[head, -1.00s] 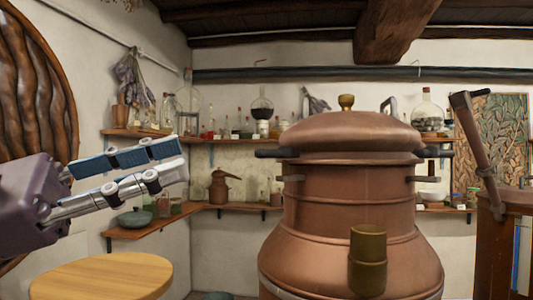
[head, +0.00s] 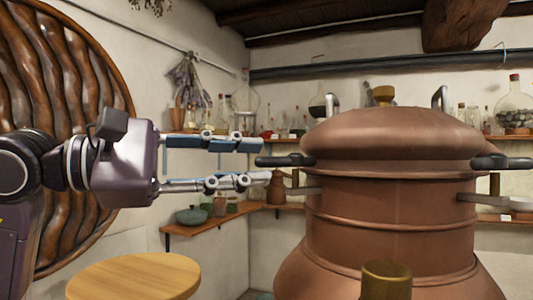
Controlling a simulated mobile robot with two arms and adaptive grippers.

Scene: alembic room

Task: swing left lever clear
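The copper still (head: 390,220) stands right of centre with its domed lid (head: 395,140) on. A dark left lever (head: 285,160) sticks out to the left at the lid's rim. A grey metal bar (head: 304,191) juts out just below it. My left gripper (head: 256,163) is open, with one finger above the other, pointing right at the lever. The lever's outer end is level with the gap between the fingertips; I cannot tell whether they touch it. A matching dark right lever (head: 500,162) shows on the other side. My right gripper is out of view.
A round wooden table top (head: 135,277) is at the lower left. Wall shelves (head: 205,233) with a bowl (head: 191,216), jars and a small copper pot (head: 277,187) run behind the gripper. A brass spout (head: 386,280) is on the still's front.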

